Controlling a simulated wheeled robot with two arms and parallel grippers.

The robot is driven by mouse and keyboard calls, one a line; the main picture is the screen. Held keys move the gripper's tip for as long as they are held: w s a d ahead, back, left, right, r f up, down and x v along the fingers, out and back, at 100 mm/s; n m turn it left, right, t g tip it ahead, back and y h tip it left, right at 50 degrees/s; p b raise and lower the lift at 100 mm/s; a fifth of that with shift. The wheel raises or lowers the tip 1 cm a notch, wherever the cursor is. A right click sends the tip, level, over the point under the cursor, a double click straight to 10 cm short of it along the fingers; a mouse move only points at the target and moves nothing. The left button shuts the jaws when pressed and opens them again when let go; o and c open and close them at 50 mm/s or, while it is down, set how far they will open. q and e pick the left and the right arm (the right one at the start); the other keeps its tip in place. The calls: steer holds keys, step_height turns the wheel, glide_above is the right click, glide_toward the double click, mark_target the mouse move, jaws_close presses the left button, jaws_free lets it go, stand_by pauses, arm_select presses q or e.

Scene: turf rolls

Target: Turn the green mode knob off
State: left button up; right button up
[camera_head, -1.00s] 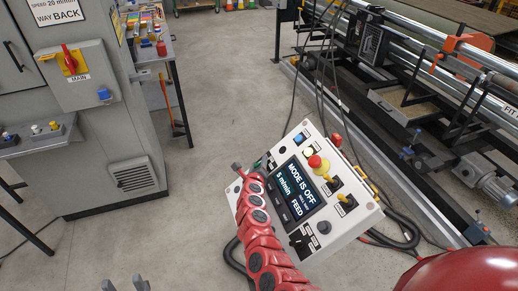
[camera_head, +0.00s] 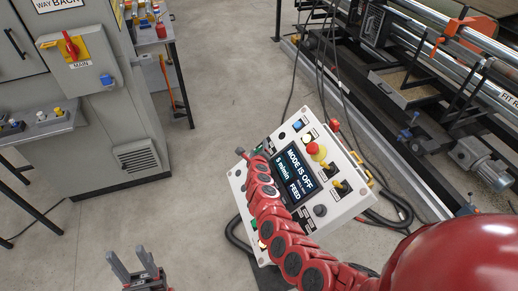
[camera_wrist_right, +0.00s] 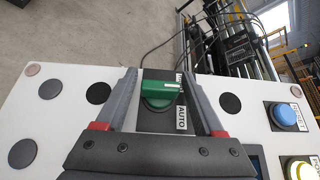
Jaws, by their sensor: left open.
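The green mode knob (camera_wrist_right: 160,92) sits on a dark plate on the white control panel, with its handle lying crosswise in the right wrist view. An AUTO label (camera_wrist_right: 181,118) is beside it. My right gripper (camera_wrist_right: 159,76) is open, one finger on each side of the knob, with gaps visible on both sides. In the head view my red right arm crosses the panel (camera_head: 336,205) and hides part of it; the screen (camera_head: 295,172) reads "MODE IS OFF", "5 m/min" and "FEED". My left gripper (camera_head: 138,268) is open and empty at the bottom left, away from the panel.
A grey cabinet (camera_head: 95,110) stands at the left, a roller machine (camera_head: 430,100) at the right.

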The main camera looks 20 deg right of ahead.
steer(key=shift+o, duration=0.5)
steer(key=shift+s, duration=0.1)
steer(key=shift+s+a+r+p, duration=0.15)
steer(key=shift+s+p, duration=0.05)
steer(key=shift+p, duration=0.1)
steer(key=p+v, duration=0.9)
steer(key=v, duration=0.7)
steer(key=shift+s+p, duration=0.35)
steer(key=shift+r, duration=0.1)
